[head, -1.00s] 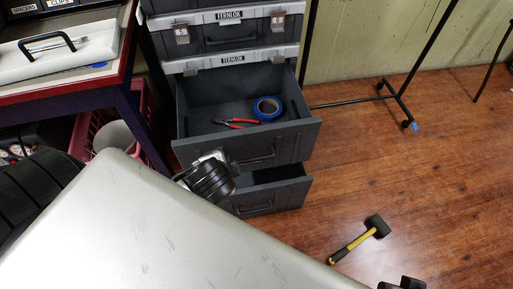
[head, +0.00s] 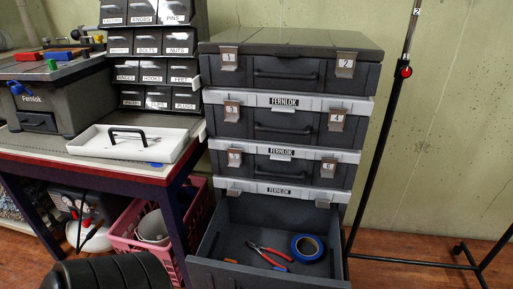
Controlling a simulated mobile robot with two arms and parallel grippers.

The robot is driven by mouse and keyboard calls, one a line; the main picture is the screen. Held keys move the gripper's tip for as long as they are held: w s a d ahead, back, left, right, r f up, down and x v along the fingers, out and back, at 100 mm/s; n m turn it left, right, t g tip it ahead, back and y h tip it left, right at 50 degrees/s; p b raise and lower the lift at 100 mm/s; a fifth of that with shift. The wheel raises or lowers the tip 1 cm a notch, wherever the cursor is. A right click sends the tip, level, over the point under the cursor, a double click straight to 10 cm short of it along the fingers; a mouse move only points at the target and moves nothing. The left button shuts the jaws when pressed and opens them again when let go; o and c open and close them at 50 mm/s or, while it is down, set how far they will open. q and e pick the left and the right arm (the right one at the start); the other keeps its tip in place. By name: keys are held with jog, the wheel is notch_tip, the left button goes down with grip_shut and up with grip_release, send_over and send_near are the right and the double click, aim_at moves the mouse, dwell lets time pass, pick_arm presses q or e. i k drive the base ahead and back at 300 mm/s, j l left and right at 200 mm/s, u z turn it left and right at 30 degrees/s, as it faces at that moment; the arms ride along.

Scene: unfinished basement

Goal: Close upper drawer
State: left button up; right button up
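In the head view a dark grey tool stack labelled Fernlok stands at the centre. Its upper drawer (head: 232,243) is pulled open below the latched cases. Inside lie red-handled pliers (head: 266,255) and a roll of blue tape (head: 308,248), with a small orange item near the front. The drawer's front face and the lower drawer are cut off by the bottom edge of the picture. Neither gripper shows in the current view. A dark ribbed part of my own body shows at the bottom left.
A workbench (head: 96,166) with a white tray (head: 130,150) and labelled bins (head: 160,72) stands left of the stack. A pink crate (head: 135,235) is beneath it. A black stand (head: 375,140) rises at the right by the wall. Some wooden floor shows at the lower right.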

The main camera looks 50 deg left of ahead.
aim_at(273, 221)
jog(key=j+u, duration=0.75)
jog(key=j, duration=0.15)
jog(key=k+j, duration=0.2)
jog(key=k+j+z, duration=0.15)
jog(key=j, duration=0.3)
